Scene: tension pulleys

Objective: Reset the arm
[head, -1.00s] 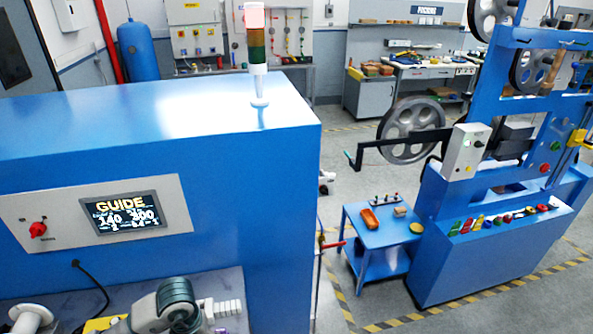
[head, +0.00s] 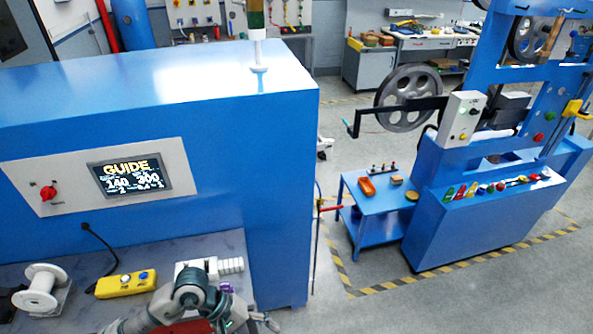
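The blue pulley machine (head: 440,225) stands at the right, with a grey spoked pulley wheel (head: 388,98) at its left side. A black arm with a crank-like end (head: 365,118) reaches left across that wheel, roughly level. I cannot tell which arm the task names. My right gripper is out of view.
A blue cabinet (head: 220,150) with a GUIDE display (head: 132,177) and red knob fills the left.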

